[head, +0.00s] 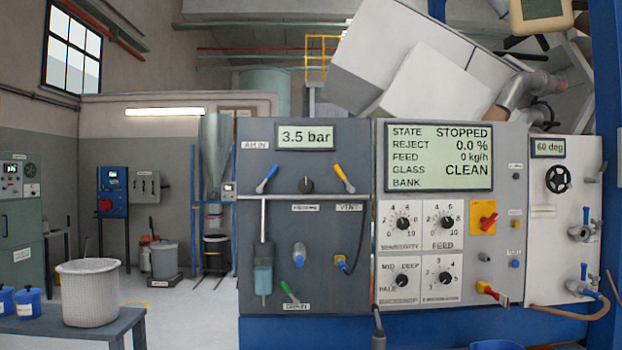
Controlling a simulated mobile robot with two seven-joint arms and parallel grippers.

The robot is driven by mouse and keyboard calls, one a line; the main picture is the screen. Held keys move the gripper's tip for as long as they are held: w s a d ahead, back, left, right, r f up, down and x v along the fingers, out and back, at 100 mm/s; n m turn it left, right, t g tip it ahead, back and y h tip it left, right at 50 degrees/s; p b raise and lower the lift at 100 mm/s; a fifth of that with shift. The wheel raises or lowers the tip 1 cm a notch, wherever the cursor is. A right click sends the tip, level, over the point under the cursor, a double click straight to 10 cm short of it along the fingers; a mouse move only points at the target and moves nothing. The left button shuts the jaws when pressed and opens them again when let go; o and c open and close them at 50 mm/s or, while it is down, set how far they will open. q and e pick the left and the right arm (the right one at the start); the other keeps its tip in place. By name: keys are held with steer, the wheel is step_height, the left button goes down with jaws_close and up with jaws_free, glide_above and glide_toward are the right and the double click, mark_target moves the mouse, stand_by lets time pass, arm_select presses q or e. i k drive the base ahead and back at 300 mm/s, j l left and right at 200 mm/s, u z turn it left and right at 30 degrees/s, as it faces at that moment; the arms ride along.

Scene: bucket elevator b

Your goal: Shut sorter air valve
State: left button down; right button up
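The grey air panel (306,225) stands in the middle of the head view. Its display (306,136) reads 3.5 bar. Below the AIR IN label (256,145) is a blue-handled lever valve (267,178), tilted with its upper end to the right. A yellow-handled lever (344,178) is tilted the other way at the right, above the VENT label (348,208). A dark round knob (306,185) sits between them. A green lever (289,291) is near the DRAIN label (297,307). Neither gripper shows.
The sorter panel (450,156) to the right reads STOPPED, feed 0 kg/h, and carries several dials and a red switch on yellow (483,217). A white panel (565,230) has a black handwheel (558,179). A bucket (90,292) stands on a table at lower left; floor shows between.

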mark_target(259, 189)
steer(key=i+l+z, duration=0.1)
steer(key=i+z, duration=0.3)
steer(key=i, duration=1.05)
